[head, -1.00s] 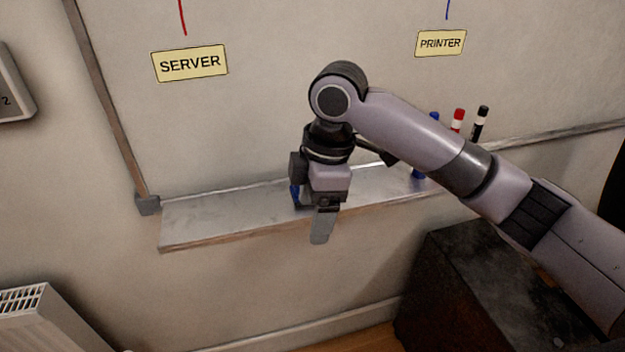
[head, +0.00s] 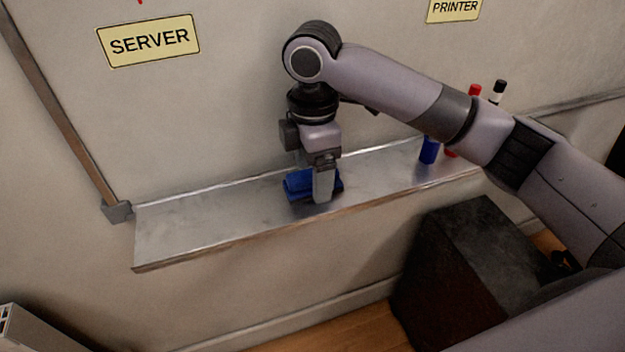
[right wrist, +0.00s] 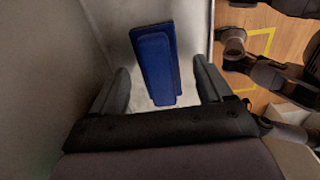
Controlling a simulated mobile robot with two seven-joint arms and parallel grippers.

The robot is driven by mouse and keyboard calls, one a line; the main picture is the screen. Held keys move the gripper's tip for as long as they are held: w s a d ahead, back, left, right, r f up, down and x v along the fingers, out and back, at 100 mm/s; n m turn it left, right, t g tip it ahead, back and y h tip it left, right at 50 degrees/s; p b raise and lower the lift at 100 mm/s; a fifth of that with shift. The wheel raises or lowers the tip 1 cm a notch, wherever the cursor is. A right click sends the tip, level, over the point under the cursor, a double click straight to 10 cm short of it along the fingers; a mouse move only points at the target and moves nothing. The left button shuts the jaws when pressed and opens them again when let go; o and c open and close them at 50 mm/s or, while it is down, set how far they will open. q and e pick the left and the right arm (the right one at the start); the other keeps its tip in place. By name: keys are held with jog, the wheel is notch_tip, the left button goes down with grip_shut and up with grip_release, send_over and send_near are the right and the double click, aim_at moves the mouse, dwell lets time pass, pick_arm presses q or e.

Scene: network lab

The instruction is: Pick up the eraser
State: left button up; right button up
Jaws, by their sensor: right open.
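The blue eraser (head: 299,184) lies on the metal tray under the whiteboard, partly hidden by my right gripper (head: 318,190). In the right wrist view the eraser (right wrist: 155,62) extends away from between the open fingers of my right gripper (right wrist: 165,88), with a gap on each side. The gripper points down at the tray, its near finger in front of the eraser in the head view. I see no contact with the eraser. My left gripper is not in view.
The tray (head: 190,230) is bare to the left of the eraser. A dark cabinet (head: 455,250) stands below right. A SERVER label (head: 149,41) is on the board.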

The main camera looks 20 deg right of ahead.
jog(key=shift+f, duration=0.55)
jog(key=c, duration=1.1)
jog(key=shift+r, duration=0.1)
jog(key=shift+c, duration=0.2)
jog(key=shift+s+r, duration=0.2)
jog(key=shift+r, duration=0.25)
notch_tip(320, 180, up, 7)
jog(key=shift+w+p, duration=0.1)
jog(key=shift+p, duration=0.4)
jog(key=s+f, duration=0.1)
jog(key=s, duration=1.8)
jog(key=shift+s+d, duration=0.35)
jog(key=shift+s, duration=0.05)
